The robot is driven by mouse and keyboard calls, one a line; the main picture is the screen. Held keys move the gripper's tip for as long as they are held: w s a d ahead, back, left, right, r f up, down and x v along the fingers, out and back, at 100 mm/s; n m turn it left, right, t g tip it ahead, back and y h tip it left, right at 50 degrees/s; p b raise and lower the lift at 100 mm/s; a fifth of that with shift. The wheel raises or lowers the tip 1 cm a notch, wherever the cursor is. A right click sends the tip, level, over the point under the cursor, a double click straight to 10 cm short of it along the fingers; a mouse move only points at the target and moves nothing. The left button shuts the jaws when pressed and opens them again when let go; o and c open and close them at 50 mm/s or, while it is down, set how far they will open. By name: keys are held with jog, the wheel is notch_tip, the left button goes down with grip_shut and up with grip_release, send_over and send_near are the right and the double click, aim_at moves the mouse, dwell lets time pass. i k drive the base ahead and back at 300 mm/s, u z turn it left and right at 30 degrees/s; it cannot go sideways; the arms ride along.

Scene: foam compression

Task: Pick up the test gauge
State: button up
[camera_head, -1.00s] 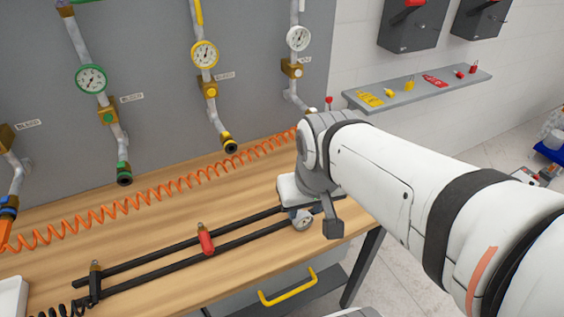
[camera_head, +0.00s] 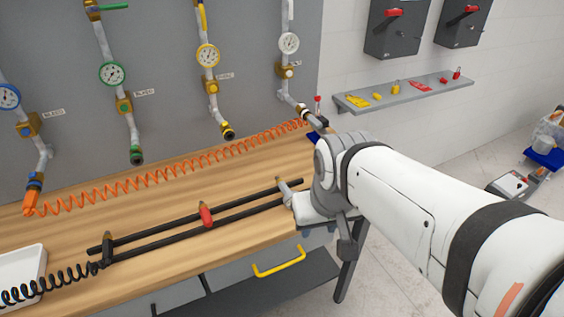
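My gripper (camera_head: 312,212) hangs at the right end of two black rails on the wooden bench (camera_head: 150,205), near the bench's right edge. Its fingers are mostly hidden behind the white wrist, so I cannot tell how far they are open. The test gauge cannot be made out for certain now; the wrist covers the spot by the fingers. A small grey cylindrical piece (camera_head: 285,191) shows at the rails' right end, just left of the wrist. I cannot tell whether it touches my gripper.
A red fitting (camera_head: 206,216) and a black fitting (camera_head: 107,250) sit on the rails (camera_head: 245,208). An orange coiled hose (camera_head: 160,172) crosses the bench. A white tray (camera_head: 40,262) is at the left. Panel gauges (camera_head: 208,56) and pipes stand behind. Bare wood lies in front of the rails.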

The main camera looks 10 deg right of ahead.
aim_at(288, 194)
jog(key=i, duration=0.5)
jog(key=u, duration=1)
jog(key=k, duration=1.4)
jog(key=z, duration=0.45)
jog(key=i, duration=1)
jog(key=z, duration=0.1)
